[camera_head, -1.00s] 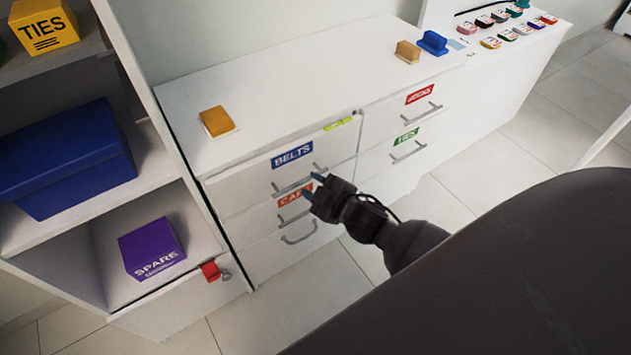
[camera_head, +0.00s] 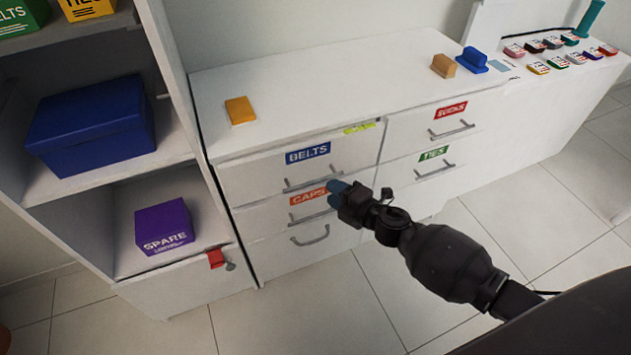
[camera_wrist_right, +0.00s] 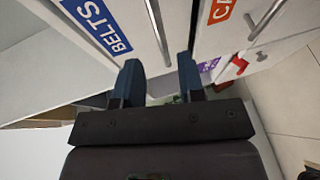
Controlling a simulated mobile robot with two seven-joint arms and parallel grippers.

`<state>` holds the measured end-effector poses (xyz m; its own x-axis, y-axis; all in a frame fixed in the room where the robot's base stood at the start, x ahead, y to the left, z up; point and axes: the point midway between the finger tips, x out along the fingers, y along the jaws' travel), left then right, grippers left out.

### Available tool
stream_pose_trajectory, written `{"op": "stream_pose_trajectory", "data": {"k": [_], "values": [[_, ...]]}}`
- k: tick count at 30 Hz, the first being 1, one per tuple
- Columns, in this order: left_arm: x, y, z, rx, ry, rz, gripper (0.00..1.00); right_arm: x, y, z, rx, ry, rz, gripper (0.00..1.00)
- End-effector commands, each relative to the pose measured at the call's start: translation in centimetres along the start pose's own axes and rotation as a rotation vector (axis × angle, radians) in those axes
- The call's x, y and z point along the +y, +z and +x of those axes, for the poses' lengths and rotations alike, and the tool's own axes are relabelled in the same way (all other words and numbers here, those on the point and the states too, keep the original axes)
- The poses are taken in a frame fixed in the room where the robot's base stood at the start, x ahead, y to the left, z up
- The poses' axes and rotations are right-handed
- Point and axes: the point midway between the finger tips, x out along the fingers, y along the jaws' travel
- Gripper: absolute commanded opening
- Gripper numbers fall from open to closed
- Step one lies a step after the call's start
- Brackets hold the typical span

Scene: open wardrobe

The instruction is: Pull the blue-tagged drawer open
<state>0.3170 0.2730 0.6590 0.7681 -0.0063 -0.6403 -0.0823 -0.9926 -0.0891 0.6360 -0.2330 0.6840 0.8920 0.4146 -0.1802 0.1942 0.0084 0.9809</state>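The blue-tagged drawer (camera_head: 262,176), labelled BELTS, is the upper left drawer of the white dresser and looks shut. Its blue label (camera_head: 308,153) sits above a metal bar handle (camera_head: 312,179); the wrist view shows the label (camera_wrist_right: 98,24) and handle (camera_wrist_right: 157,30) too. My right gripper (camera_head: 335,188) is just in front of the dresser, near the handle's right end and the CAPS label. In the wrist view my right gripper (camera_wrist_right: 160,82) has its fingers apart with nothing between them, and the handle lies beyond the fingertips. My left gripper is not in view.
The CAPS drawer (camera_head: 270,217) with an orange label is directly below. SOCKS (camera_head: 450,110) and TIES (camera_head: 433,153) labels mark drawers on the right. An open shelf with a dark blue box (camera_head: 92,125) and a purple SPARE box (camera_head: 164,226) stands left. The floor is clear.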

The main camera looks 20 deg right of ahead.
Motion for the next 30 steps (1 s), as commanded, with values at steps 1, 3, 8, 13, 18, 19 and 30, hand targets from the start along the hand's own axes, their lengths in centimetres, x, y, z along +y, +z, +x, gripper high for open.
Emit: {"op": "stream_pose_trajectory", "data": {"k": [1, 3, 8, 13, 18, 19, 30], "values": [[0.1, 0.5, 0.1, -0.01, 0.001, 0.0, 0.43, -0.3, 0.0, 0.9, 0.0, -0.003, 0.002, 0.36], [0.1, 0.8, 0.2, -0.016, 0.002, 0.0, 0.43, -0.3, -0.1, 2.1, 0.0, -0.002, 0.002, 0.36], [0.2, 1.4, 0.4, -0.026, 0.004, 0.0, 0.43, -0.4, -0.1, 4.5, 0.0, -0.003, 0.004, 0.36], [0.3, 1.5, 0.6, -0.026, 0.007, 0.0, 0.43, -0.3, 0.0, 6.3, 0.0, -0.003, 0.003, 0.36], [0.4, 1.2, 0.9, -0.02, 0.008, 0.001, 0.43, -0.1, 0.0, 7.1, -0.001, -0.001, 0.002, 0.36], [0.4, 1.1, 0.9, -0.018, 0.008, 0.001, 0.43, -0.1, 0.0, 7.2, -0.001, -0.001, 0.002, 0.36], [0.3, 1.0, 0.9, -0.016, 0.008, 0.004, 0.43, 0.0, 0.0, 7.2, -0.001, 0.0, 0.002, 0.22]]}}
